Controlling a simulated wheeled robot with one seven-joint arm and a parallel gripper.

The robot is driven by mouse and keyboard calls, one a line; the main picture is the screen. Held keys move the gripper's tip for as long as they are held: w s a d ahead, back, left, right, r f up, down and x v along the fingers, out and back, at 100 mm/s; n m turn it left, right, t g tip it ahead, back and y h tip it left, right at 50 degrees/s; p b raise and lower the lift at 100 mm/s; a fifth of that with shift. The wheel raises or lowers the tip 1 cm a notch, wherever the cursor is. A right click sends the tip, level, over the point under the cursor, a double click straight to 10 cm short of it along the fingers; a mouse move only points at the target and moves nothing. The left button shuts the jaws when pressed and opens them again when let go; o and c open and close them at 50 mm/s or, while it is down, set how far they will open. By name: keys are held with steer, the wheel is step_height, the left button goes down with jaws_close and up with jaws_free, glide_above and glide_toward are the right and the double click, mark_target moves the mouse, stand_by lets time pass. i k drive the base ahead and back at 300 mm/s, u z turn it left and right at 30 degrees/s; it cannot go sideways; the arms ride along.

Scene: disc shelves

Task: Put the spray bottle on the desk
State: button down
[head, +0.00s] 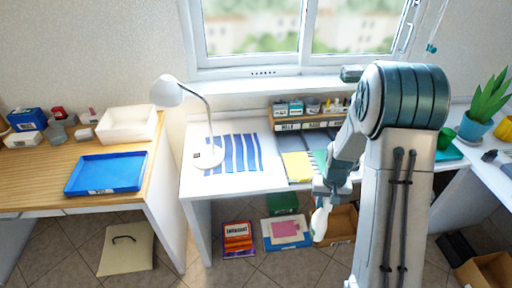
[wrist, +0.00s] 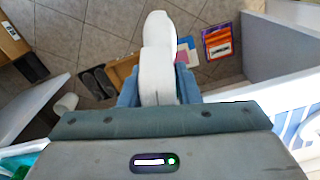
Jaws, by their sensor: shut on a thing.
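My gripper (head: 331,188) is shut on the white spray bottle (head: 320,222), which hangs below it just in front of the desk's front edge. In the wrist view the bottle (wrist: 157,70) stands out between the two blue-grey fingers of my gripper (wrist: 158,93). The white desk (head: 238,186) is in the middle of the head view under the window. Bare desk top shows around the striped cloth; the right part is partly hidden by my arm.
A white lamp (head: 205,158), a striped blue cloth (head: 233,152), a yellow paper (head: 297,166) and an organizer (head: 302,122) are on the desk. A wooden table (head: 40,190) stands left.

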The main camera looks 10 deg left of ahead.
mark_target(258, 171)
steer(key=z, duration=1.75)
steer(key=k, duration=1.2)
steer(key=u, duration=1.75)
steer(key=i, duration=0.45)
steer(key=z, duration=0.1)
